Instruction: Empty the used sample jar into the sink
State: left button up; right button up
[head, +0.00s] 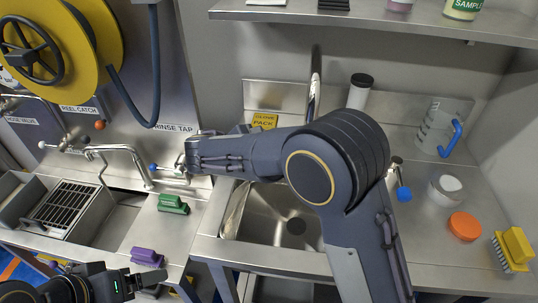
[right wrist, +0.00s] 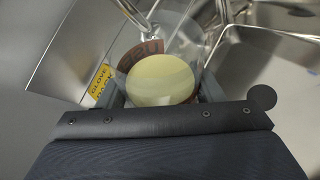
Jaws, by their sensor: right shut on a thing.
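The clear sample jar (right wrist: 160,80) shows in the right wrist view, with pale yellow contents and a brown label partly seen behind. My right gripper (right wrist: 160,92) is shut on it, one finger on each side. In the head view my right arm reaches up and bends left across the sink's back edge; its gripper and the jar are not clearly visible there. The steel sink (head: 262,228) lies partly behind this arm, and its basin also shows at the right of the right wrist view (right wrist: 255,75). My left gripper (head: 140,282) is low at the left, its fingers unclear.
A tall tap (head: 315,85) stands behind the sink. At right are a blue-handled jug (head: 436,128), a white-topped container (head: 443,190), an orange lid (head: 465,225) and a yellow brush (head: 515,246). A shelf (head: 400,22) overhangs.

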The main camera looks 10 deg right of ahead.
jog(key=shift+s+d+f+m+t+y+b, duration=0.3)
jog(key=shift+m+t+b, duration=0.4)
jog(key=shift+b, duration=2.6)
jog(key=shift+s+d+f+m+t+y+b, duration=0.15)
jog(key=shift+s+f+m+t+y+b, duration=0.5)
jog(key=shift+b, duration=2.65)
jog(key=shift+w+r+m+g+h+p, duration=0.15)
jog(key=shift+r+m+p, duration=0.05)
jog(key=shift+r, duration=0.2)
jog(key=shift+w+r+m+g+h+p, duration=0.1)
jog(key=shift+w+r+m+p, duration=0.05)
jog(key=shift+r, duration=0.2)
jog(key=shift+f+b, duration=0.1)
jog(key=shift+b, duration=0.3)
jog(key=shift+m+b, duration=0.3)
jog(key=shift+b, duration=0.3)
jog(key=shift+s+r+m+t+y+b, duration=0.3)
jog(key=shift+m+t+b, duration=0.4)
jog(key=shift+b, duration=1.2)
jog(key=shift+w+d, duration=0.1)
jog(key=shift+r, duration=0.15)
